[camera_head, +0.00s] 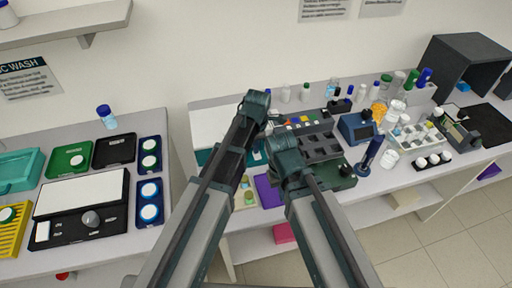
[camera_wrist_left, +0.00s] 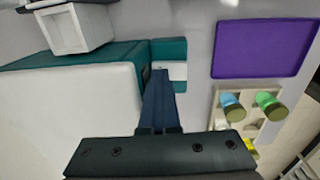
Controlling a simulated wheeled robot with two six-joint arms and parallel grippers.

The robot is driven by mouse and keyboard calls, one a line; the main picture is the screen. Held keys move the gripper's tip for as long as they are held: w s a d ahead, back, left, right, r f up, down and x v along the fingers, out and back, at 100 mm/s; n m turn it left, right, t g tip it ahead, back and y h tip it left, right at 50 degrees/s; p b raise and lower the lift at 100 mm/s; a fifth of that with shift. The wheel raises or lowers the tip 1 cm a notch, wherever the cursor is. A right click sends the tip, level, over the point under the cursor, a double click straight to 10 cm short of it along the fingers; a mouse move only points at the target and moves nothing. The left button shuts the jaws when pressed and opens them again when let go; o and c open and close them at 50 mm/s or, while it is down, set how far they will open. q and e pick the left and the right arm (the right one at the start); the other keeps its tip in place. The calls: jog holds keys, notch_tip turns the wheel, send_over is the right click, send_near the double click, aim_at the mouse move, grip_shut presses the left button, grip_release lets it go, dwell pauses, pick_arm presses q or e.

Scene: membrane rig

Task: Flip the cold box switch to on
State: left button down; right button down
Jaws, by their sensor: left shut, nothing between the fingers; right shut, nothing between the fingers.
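The cold box appears to be the teal box with a large white top (camera_wrist_left: 75,110) in the left wrist view. It also shows partly behind my left arm in the head view (camera_head: 206,157). A small teal-and-white block (camera_wrist_left: 172,69) sits at its right edge; I cannot tell whether this is the switch or which way it is set. My left gripper (camera_wrist_left: 160,73) is shut and empty, its tips over or against the block's left side; contact is unclear. In the head view my right gripper (camera_head: 288,150) is shut, lower and right of the left one.
A purple mat (camera_wrist_left: 262,48) and a pale rack (camera_wrist_left: 248,118) with coloured caps lie right of the box. A dark multi-well block (camera_head: 318,147) and several bottles crowd the bench beyond my right gripper.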

pick_arm(q)
jog(key=shift+s, duration=0.25)
pick_arm(e)
jog(key=shift+w, duration=0.1)
pick_arm(q)
jog(key=shift+s+d+r, duration=0.1)
jog(key=shift+s+d, duration=0.15)
jog(key=shift+s, duration=0.3)
pick_arm(e)
jog(key=shift+r, duration=0.15)
